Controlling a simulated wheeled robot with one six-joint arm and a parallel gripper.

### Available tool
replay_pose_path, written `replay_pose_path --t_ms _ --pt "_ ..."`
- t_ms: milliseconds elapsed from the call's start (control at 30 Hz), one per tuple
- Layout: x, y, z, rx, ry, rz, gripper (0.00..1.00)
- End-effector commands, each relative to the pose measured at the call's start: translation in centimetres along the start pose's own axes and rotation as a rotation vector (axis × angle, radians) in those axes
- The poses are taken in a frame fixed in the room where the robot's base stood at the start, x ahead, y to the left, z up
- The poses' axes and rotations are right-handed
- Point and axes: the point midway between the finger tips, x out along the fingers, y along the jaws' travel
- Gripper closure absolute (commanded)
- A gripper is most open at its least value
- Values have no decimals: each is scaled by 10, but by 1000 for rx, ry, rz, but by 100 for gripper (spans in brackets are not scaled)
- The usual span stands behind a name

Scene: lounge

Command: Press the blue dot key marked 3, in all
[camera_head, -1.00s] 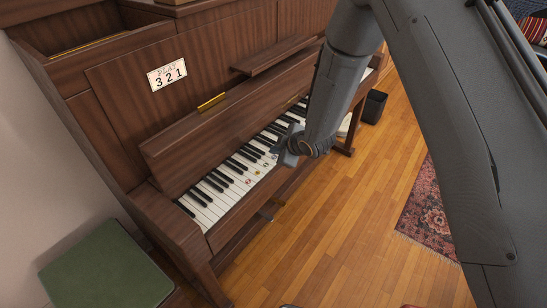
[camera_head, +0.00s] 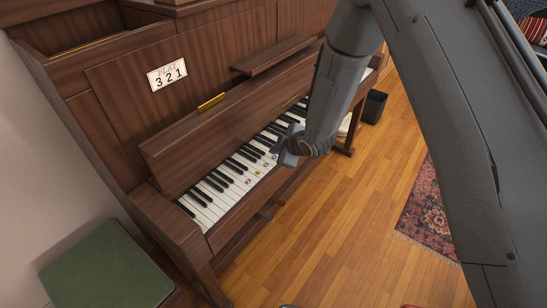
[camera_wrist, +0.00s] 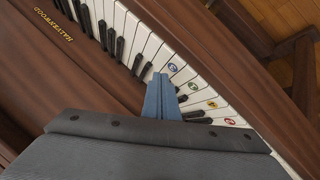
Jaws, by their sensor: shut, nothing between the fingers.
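The brown piano's keyboard (camera_head: 225,188) has several keys with coloured dots near their front ends. In the wrist view the blue dot key (camera_wrist: 173,67) is the farthest of the dotted row, followed by green (camera_wrist: 193,86), yellow (camera_wrist: 211,104) and red (camera_wrist: 230,121) dots. The numbers on the dots are too small to read surely. My gripper (camera_head: 281,153) is shut and empty over the keys. In the wrist view its fingertips (camera_wrist: 160,77) lie just left of the blue dot. I cannot tell whether they touch a key. In the head view my gripper hides the blue dot.
The raised wooden key lid (camera_head: 215,130) stands close behind the keys. A green-topped stool (camera_head: 105,268) is at lower left, and a dark bin (camera_head: 374,106) beyond the piano.

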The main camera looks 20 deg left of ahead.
Motion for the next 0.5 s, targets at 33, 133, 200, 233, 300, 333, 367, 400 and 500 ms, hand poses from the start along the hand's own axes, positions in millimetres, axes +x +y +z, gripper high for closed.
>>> replay_pose_path --t_ms 33,133,200,233,300,333,367,400,500 --pt "0 0 0 0 0 0 100" --pt "0 0 0 0 0 0 100" --pt "1 0 0 0 0 0 100" --pt "1 -1 1 0 0 0 100" --pt "3 -2 2 0 0 0 100" --pt "4 -2 2 0 0 0 100" --pt "4 -3 3 0 0 0 100" --pt "5 -4 4 0 0 0 100" --pt "6 -5 4 0 0 0 100"
